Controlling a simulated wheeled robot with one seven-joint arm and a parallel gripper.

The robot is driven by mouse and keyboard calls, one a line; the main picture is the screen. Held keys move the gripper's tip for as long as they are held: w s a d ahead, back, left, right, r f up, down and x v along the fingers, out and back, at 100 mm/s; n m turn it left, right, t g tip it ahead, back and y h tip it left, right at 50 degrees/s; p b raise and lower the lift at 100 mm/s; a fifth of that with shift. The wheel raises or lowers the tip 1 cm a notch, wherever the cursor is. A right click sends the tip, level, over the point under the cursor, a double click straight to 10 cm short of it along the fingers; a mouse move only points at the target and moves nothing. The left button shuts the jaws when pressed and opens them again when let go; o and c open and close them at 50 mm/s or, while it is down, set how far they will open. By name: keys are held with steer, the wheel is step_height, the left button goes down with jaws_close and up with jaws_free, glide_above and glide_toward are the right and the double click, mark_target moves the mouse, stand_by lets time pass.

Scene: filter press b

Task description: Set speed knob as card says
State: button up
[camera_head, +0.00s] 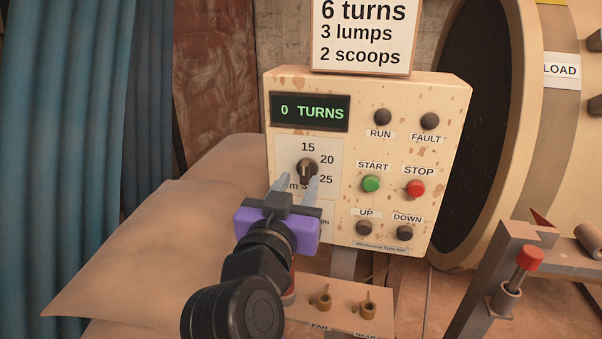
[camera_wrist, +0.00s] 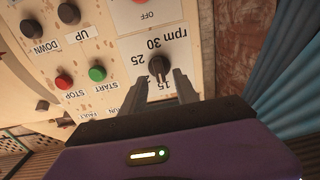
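The dark speed knob (camera_head: 307,168) sits on a white dial plate marked 15, 20, 25 and rpm 30. It also shows in the wrist view (camera_wrist: 158,66). Its pointer seems to face roughly toward 15, but I cannot tell exactly. My gripper (camera_head: 300,181) is in front of the dial, its two grey fingers apart, one on each side of the knob. In the wrist view a gap shows between the knob and the fingers (camera_wrist: 160,82). The card (camera_head: 362,38) above the panel reads 6 turns, 3 lumps, 2 scoops; its top is cut off.
The control panel (camera_head: 455,100) has a display (camera_head: 310,112) reading 0 TURNS, a green START button (camera_head: 370,184), a red STOP button (camera_head: 415,188) and dark UP and DOWN buttons. Below are FAR and NEAR valves (camera_head: 322,302). A large drum stands right, blue curtains left.

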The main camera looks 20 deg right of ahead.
mark_target(304, 175)
steer(key=shift+x, duration=1.5)
steer(key=shift+c, duration=0.5)
jaws_close()
steer(key=shift+f, duration=0.15)
